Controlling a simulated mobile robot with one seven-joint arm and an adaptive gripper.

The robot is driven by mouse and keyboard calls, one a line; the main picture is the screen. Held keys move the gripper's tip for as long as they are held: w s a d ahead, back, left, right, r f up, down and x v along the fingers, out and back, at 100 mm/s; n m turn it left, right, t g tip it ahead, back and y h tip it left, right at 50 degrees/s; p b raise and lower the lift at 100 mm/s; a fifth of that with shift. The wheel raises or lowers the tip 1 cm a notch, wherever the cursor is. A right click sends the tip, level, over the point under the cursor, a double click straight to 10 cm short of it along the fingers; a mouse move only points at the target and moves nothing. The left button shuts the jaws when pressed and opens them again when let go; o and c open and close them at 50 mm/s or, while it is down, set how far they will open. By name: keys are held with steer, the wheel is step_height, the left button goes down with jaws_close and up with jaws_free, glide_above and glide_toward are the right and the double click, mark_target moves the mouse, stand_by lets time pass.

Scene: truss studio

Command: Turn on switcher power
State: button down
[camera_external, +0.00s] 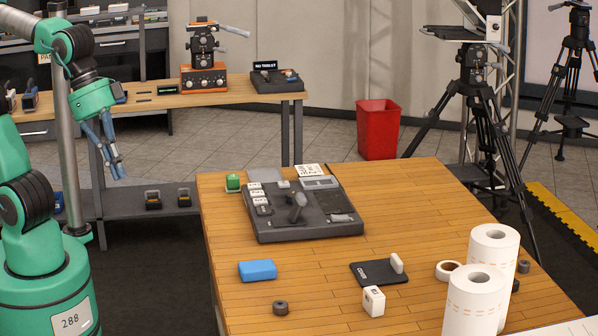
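A dark grey console (300,208), which looks like the switcher, lies on the wooden table (330,305). It has a lever (297,205) in the middle, a column of white-labelled buttons on its left side, and a pale panel (320,183) at its far edge. I cannot make out which control is the power switch. My gripper (118,177) has blue fingers hanging down, left of the table and well apart from the console. Nothing shows between the fingers. From this side I cannot tell how far they are apart.
On the table are a green block (233,182), a blue block (257,270), a black pad (378,273), a white block (373,301), a tape roll (446,270) and tall paper rolls (475,303). A red bin (377,130) and tripods (475,90) stand behind.

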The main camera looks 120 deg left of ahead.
steer(key=w+a+r+n+g+p, duration=0.2)
steer(key=w+a+r+n+p, duration=0.4)
steer(key=w+a, duration=0.55)
steer(key=w+a+n+g+p, duration=0.1)
steer(key=w+a+n+p, duration=0.2)
steer(key=w+a, duration=0.3)
steer(key=w+a+n+p, duration=0.2)
steer(key=w+a+n, duration=0.15)
steer(key=a, duration=0.45)
steer(key=n+g+h+p, duration=0.1)
steer(key=n+g+p, duration=0.2)
steer(key=n+p, duration=0.85)
glide_above(338, 216)
steer(key=w+a, duration=0.1)
steer(key=w, duration=0.1)
step_height(338, 216, down, 18)
steer(key=r, duration=0.1)
steer(key=shift+s+a+f+b, duration=0.1)
steer(key=shift+s+f+b, duration=0.15)
steer(key=shift+b, duration=0.15)
steer(key=shift+f, duration=0.15)
steer(key=f, duration=0.4)
steer(key=d+f+p, duration=0.1)
steer(key=f, duration=0.4)
steer(key=s+f, duration=0.1)
steer(key=f, duration=0.3)
steer(key=shift+s+d+f+p, duration=0.1)
steer(key=shift+d+f+p, duration=0.05)
steer(key=shift+f+p, duration=0.25)
